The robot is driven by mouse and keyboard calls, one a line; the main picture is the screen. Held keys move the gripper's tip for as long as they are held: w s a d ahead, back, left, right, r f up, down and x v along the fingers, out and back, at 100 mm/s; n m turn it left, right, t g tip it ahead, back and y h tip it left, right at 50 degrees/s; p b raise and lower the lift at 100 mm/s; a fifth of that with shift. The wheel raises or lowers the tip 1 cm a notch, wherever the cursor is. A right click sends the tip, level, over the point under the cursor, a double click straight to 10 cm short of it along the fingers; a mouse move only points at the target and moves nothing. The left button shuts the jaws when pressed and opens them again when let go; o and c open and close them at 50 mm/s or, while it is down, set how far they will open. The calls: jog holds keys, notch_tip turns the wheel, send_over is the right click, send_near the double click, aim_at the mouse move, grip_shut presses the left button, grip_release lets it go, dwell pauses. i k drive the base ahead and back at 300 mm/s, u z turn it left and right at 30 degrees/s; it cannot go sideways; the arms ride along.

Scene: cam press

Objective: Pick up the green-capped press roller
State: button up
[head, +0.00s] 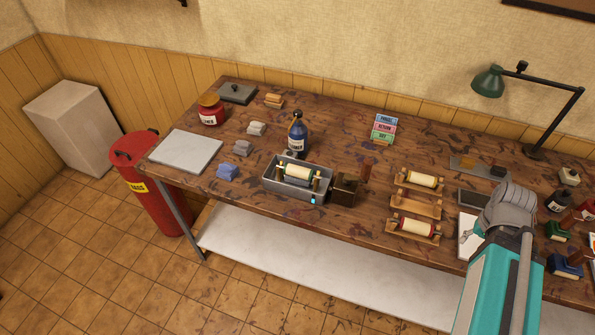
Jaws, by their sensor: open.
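A cream roller with green at its end (298,172) lies across a grey open-topped box (272,187) near the front middle of the table. Small wooden posts stand at its two ends. Two other cream rollers rest on wooden cradles to the right: one with yellow ends (421,180) at the back and one with red ends (416,226) at the front. A cradle (417,205) between them is empty. My gripper (468,239) is open and empty, over a white sheet at the right, well apart from the green-ended roller. My wrist partly hides it.
A blue bottle (298,134) stands just behind the grey box, and a dark brown block (345,189) stands to its right. A green lamp (489,82) overhangs the back right. Stamps and a dark jar (558,201) crowd the right end. Table between bottle and coloured cards (384,128) is clear.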

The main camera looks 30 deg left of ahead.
aim_at(290, 169)
jog(key=u, duration=0.05)
jog(key=k, duration=1.4)
jog(key=u, duration=0.95)
jog(key=i, duration=1.05)
